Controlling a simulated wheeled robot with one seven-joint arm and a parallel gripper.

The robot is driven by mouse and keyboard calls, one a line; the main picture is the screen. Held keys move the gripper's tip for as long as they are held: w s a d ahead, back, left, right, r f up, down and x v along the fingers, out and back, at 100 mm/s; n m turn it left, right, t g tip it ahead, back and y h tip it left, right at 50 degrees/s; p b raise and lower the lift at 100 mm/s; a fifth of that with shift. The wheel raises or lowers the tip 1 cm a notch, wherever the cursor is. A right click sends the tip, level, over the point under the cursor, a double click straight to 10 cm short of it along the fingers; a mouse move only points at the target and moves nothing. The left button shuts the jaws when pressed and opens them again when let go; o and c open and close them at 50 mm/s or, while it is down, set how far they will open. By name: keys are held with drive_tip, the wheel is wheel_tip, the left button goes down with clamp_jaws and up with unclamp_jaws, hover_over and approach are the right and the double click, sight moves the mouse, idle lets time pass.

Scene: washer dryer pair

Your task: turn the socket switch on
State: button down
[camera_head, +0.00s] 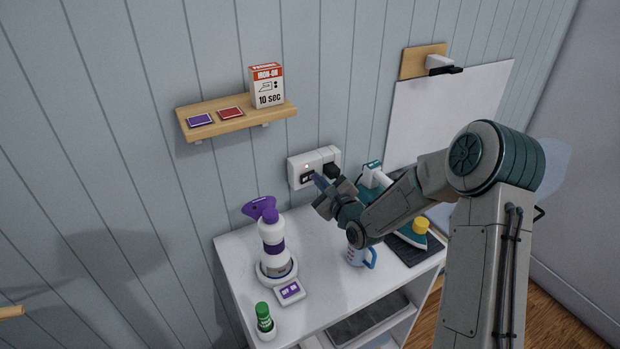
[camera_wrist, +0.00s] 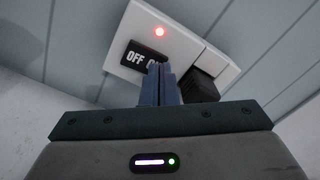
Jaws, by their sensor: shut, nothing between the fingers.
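The white wall socket (camera_head: 296,170) is mounted on the panelled wall above the counter. Its black rocker switch (camera_wrist: 137,56) is marked OFF on the left, with the lettering on the right partly hidden by my fingers.
A wooden shelf (camera_head: 240,122) is above the socket.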

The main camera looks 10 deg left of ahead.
drive_tip(key=shift+a+r, duration=0.25)
drive_tip(key=shift+r, duration=0.1)
drive_tip(key=shift+f+v, duration=0.15)
drive_tip(key=shift+v, duration=1.05)
drive_tip(key=shift+f+v, duration=0.2)
drive_tip(key=shift+v, duration=1.05)
drive_tip(key=shift+d, duration=0.15)
drive_tip(key=p+v, duration=0.1)
drive_tip(key=v, duration=1)
drive_tip(key=shift+d+r+p, duration=0.3)
drive_tip(key=shift+p, duration=0.05)
drive_tip(key=shift+s+d+p, duration=0.1)
drive_tip(key=shift+p, duration=0.4)
